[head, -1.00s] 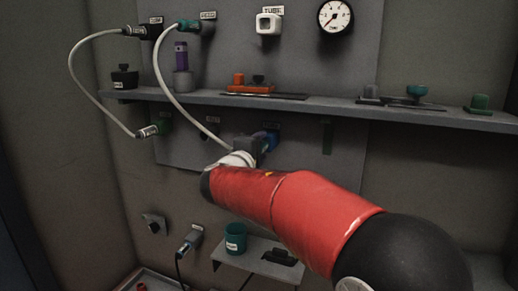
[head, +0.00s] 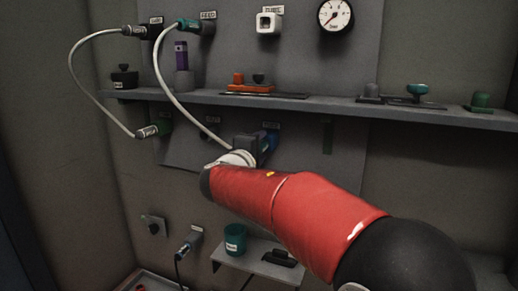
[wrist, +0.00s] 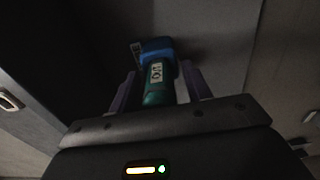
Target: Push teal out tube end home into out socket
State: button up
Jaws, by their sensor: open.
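In the wrist view, the teal out tube end (wrist: 158,84) with its white label lies between the fingers of my gripper (wrist: 160,86). Its far end meets the blue out socket (wrist: 157,46); I cannot tell how deep it sits. The fingers are open, one on each side of the tube end. In the head view, my gripper (head: 250,147) is at the lower wall panel, in front of the blue socket (head: 271,140), and hides the tube end. The white tube (head: 168,80) runs from an upper teal end (head: 188,25) down behind my wrist.
A shelf (head: 330,105) runs above my gripper, with a purple bottle (head: 181,56) and an orange item (head: 240,80). A second pale tube (head: 83,84) loops at the left. Below are a teal cup (head: 235,238) on a small ledge and a plugged cable (head: 188,243).

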jog(key=shift+c, duration=0.2)
dwell(0.3)
grip_shut()
jog(key=shift+b, duration=0.35)
jog(key=b+v, duration=0.3)
jog(key=v, duration=0.3)
dwell(0.8)
jog(key=shift+s, duration=0.15)
jog(key=shift+b+v, duration=0.55)
jog(key=shift+v, duration=0.3)
